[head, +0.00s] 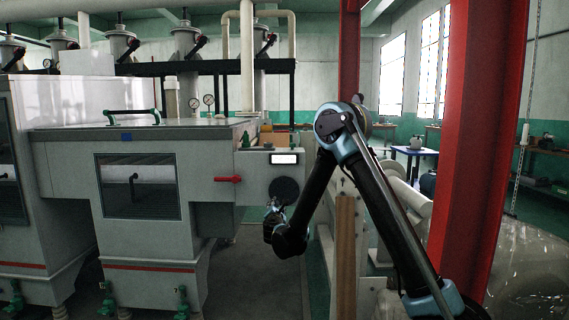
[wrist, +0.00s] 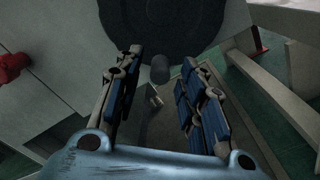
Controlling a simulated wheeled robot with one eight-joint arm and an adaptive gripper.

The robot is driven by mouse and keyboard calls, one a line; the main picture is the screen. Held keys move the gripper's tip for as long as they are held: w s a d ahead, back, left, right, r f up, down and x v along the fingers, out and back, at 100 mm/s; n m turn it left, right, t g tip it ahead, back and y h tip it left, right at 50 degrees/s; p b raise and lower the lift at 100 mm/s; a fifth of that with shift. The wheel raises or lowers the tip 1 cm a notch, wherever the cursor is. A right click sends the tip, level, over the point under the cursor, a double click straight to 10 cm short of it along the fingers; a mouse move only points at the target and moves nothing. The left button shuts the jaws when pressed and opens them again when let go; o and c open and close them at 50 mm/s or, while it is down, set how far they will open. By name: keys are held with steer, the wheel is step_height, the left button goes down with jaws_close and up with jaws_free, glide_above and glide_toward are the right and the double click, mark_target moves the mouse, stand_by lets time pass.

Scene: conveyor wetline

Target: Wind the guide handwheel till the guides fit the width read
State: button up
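The guide handwheel (head: 284,187) is a dark disc on the grey machine's end panel, below a small lit display (head: 284,158) whose text is too small to read. In the wrist view the wheel (wrist: 165,22) fills the top middle, and a dark round knob (wrist: 159,73) stands out near its lower edge. My gripper (head: 275,208) is just below the wheel in the head view. In the wrist view my gripper (wrist: 158,80) is open, its fingers apart with the knob between and slightly beyond their tips. No contact is visible. The guides cannot be made out.
A red lever (head: 228,179) sticks out left of the wheel. A red column (head: 468,150) stands to the right and a wooden post (head: 345,255) near my arm. A pale frame beam (wrist: 275,95) runs along the right. The floor (head: 255,265) below is clear.

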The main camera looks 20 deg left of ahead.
steer(key=v, duration=0.5)
steer(key=shift+s+d, duration=0.1)
steer(key=shift+s, duration=0.3)
